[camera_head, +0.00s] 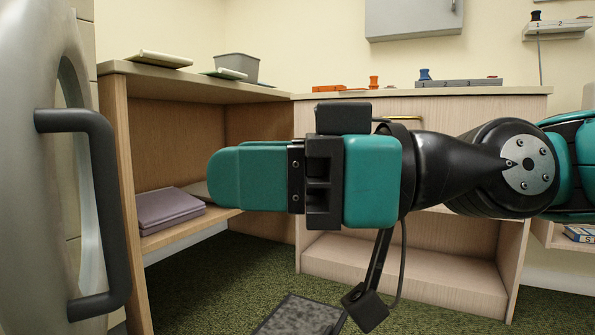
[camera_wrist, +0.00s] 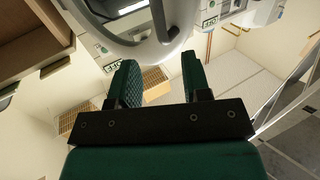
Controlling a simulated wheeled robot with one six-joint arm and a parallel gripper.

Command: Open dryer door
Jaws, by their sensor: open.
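The dryer door (camera_head: 30,220) is a silver-grey rounded panel at the left edge of the head view, and only part of it shows. Its dark grey C-shaped handle (camera_head: 108,210) stands upright on it. I cannot tell from this angle whether the door is shut. My gripper (camera_head: 218,178) has teal fingers pointing left toward the door, to the right of the handle and apart from it. In the wrist view my gripper (camera_wrist: 160,72) is open with nothing between its fingers. The curved pale door rim and dark window of a machine (camera_wrist: 125,35) show beyond the fingertips.
A wooden shelf unit (camera_head: 113,135) stands behind my gripper, with a purple folded item (camera_head: 165,208) on its lower shelf. A second wooden cabinet (camera_head: 440,285) stands behind my arm. A grey wall box (camera_head: 412,18) hangs above it.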

